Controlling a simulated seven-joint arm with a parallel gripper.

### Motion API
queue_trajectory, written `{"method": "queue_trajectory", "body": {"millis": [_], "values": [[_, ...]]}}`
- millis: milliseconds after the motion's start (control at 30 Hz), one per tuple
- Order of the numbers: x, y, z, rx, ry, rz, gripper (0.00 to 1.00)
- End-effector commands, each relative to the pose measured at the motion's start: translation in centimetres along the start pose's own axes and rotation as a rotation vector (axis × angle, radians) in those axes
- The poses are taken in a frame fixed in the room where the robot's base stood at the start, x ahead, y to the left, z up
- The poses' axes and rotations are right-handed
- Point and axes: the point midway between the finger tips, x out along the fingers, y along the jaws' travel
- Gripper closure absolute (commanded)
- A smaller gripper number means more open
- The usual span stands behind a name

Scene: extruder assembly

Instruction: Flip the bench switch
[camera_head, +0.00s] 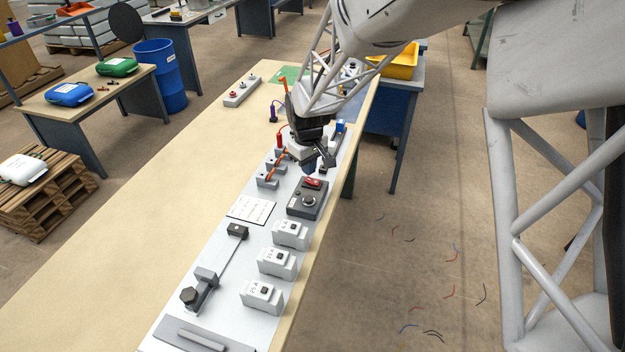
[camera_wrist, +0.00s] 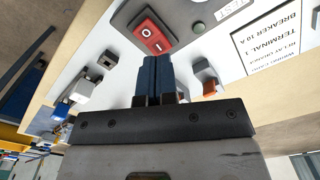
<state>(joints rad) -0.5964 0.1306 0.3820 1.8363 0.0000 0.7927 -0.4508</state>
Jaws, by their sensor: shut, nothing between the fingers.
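The bench switch is a red rocker (camera_head: 313,183) on the dark box with a round knob. In the wrist view the red rocker (camera_wrist: 150,32) shows a white O and a white I mark. I cannot tell which side is pressed in. My gripper (camera_head: 309,166) is just behind the switch, over the panel. In the wrist view the blue fingers of my gripper (camera_wrist: 158,60) are together, with nothing between them. Their tips point at the I end of the rocker and look very close. I cannot tell if they touch it.
Several grey breaker blocks (camera_head: 290,234) line the panel's right edge. A white card (camera_head: 251,210) and a lever piece (camera_head: 205,286) lie to the left. Orange-lever connectors (camera_head: 270,178) stand beside my gripper. The left of the wooden bench (camera_head: 170,200) is clear.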

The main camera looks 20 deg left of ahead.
Motion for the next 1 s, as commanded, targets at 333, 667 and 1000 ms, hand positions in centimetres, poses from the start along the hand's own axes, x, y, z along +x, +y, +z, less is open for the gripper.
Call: {"method": "queue_trajectory", "body": {"millis": [333, 667, 1000], "values": [[0.19, 0.00, 0.00, 0.000, 0.000, 0.000, 1.00], [0.53, 0.01, -0.01, 0.000, 0.000, 0.000, 1.00], [0.90, 0.00, -0.01, 0.000, 0.000, 0.000, 1.00]]}}
